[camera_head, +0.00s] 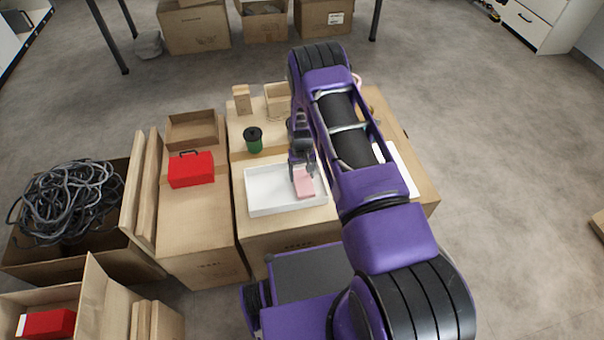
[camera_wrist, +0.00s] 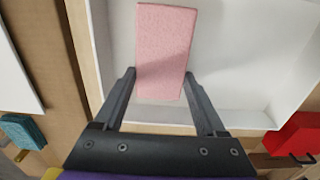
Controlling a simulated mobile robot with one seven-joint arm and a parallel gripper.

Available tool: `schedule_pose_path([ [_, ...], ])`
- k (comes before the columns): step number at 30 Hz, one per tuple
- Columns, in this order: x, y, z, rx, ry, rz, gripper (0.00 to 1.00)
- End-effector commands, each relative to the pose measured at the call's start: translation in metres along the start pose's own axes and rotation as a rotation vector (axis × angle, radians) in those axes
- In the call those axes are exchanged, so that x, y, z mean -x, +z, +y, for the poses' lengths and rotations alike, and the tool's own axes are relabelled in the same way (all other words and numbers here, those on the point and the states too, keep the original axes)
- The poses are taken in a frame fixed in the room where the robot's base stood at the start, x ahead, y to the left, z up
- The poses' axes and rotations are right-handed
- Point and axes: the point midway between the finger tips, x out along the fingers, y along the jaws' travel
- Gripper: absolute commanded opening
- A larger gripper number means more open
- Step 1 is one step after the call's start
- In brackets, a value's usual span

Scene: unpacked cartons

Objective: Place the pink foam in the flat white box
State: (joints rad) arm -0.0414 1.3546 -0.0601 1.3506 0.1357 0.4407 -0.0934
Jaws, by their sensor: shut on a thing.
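The pink foam (camera_head: 304,182) is a small flat block at the right part of the flat white box (camera_head: 262,208). My gripper (camera_head: 302,168) is shut on the pink foam. In the wrist view, the fingers (camera_wrist: 160,88) press on both long sides of the pink foam (camera_wrist: 166,45), with the white box (camera_wrist: 245,50) beneath and around it. I cannot tell whether the foam touches the box floor. Part of the box's right side is hidden by my gripper and arm.
The box sits on a large carton (camera_head: 290,232). A green spool (camera_head: 253,141) stands behind it, and a red toolbox (camera_head: 191,170) is on the carton to the left. Small cartons (camera_head: 242,99) stand at the back. A crate of grey cable (camera_head: 66,203) is far left.

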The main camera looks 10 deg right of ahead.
Motion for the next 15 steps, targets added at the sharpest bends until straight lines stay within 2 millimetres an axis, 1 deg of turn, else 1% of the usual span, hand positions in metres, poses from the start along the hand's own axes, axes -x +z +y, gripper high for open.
schedule_pose_path([
  [1, -0.0009, 0.0, 0.0, 0.0, 0.0, 0.0, 0.77],
  [3, -0.0006, 0.0, 0.0, 0.0, 0.0, 0.0, 0.9],
  [5, -0.0006, 0.0, 0.0001, 0.0, 0.0, 0.0, 1.0],
  [12, 0.0, 0.0, 0.0, 0.0, 0.0, 0.0, 1.0],
  [15, 0.0061, -0.0005, 0.0, 0.0, 0.0, 0.001, 1.0],
])
